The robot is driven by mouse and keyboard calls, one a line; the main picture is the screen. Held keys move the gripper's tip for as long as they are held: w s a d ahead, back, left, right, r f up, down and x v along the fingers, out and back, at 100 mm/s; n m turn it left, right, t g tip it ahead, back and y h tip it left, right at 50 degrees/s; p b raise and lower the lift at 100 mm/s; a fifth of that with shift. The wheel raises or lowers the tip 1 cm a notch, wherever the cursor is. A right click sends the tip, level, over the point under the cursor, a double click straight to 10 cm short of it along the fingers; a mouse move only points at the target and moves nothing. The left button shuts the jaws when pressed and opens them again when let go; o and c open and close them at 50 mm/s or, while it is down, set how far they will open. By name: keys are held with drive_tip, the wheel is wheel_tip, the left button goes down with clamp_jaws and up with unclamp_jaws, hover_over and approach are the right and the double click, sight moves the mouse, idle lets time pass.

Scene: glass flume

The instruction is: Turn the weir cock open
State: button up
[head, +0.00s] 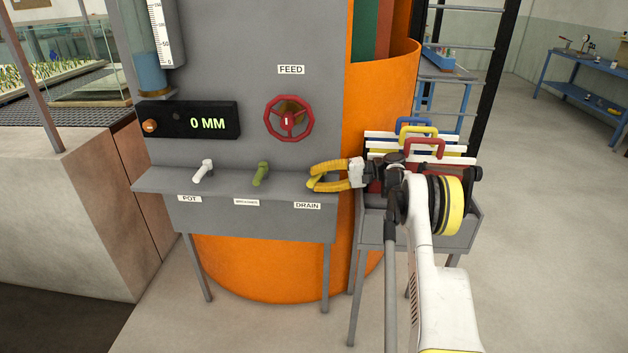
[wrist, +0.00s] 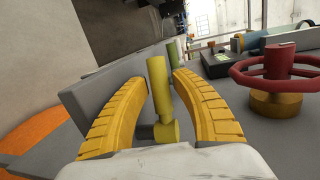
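My gripper (head: 314,179) is at the right end of the grey shelf, above the DRAIN label (head: 307,205). In the wrist view its yellow fingers (wrist: 160,77) are apart, with a yellow cock handle (wrist: 158,88) standing between them. I cannot tell whether either finger touches it. In the head view the fingers mostly hide this cock. A green cock (head: 260,173) stands at the middle of the shelf; its label (head: 246,202) is too small to read. A white cock (head: 203,171) stands above the POT label (head: 189,198). I see no readable weir label.
A red handwheel (head: 288,118) under the FEED label is on the panel; it also shows close to the right finger in the wrist view (wrist: 275,68). A display (head: 190,121) reads 0 MM. A grey bin (head: 459,228) with coloured-handled boards stands beside my wrist.

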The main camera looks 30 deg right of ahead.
drive_tip(key=v, duration=0.7)
